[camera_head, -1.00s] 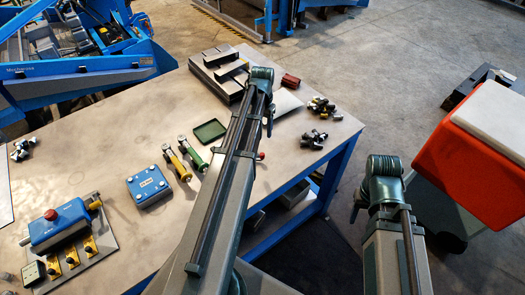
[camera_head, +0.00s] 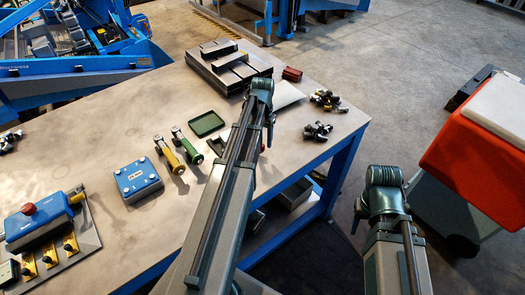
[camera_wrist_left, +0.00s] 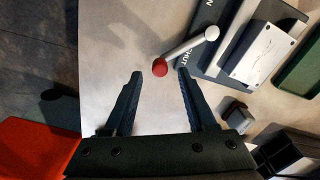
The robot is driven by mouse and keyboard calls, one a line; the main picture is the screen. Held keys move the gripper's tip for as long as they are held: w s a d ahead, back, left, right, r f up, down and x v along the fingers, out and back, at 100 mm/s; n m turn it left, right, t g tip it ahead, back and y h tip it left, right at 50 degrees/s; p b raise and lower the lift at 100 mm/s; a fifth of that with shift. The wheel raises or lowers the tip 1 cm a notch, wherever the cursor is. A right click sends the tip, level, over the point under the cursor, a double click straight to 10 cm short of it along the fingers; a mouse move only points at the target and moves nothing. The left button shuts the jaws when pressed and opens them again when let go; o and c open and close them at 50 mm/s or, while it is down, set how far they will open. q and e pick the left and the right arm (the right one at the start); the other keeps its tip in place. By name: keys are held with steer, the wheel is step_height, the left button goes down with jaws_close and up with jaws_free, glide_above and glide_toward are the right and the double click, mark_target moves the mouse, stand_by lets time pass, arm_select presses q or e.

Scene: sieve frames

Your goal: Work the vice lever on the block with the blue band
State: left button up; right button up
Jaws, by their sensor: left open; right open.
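In the left wrist view a lever with a pale rod (camera_wrist_left: 191,43) and a red knob (camera_wrist_left: 160,68) reaches out from a dark base plate (camera_wrist_left: 220,68) with white lettering, part of which reads "SHUT". A silver block (camera_wrist_left: 264,55) stands on the plate. No blue band shows on it. My left gripper (camera_wrist_left: 159,73) is open, with the red knob between or just beyond its fingertips; I cannot tell the depth. In the head view my left arm hides the gripper and most of the vice. My right gripper is out of view.
On the table are a green tray (camera_head: 208,123), a yellow-handled tool (camera_head: 168,153), a green-handled tool (camera_head: 187,145), a blue box (camera_head: 138,180) and grey blocks (camera_head: 229,68). Small metal parts (camera_head: 318,132) lie near the right edge. A red-orange container (camera_head: 470,160) stands right of the table.

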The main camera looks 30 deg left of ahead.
arm_select(q)
steer(key=shift+f+b, duration=0.85)
steer(key=shift+f, duration=0.5)
arm_select(e)
step_height(320, 180, down, 3)
steer(key=shift+r, duration=0.2)
arm_select(q)
jaws_close()
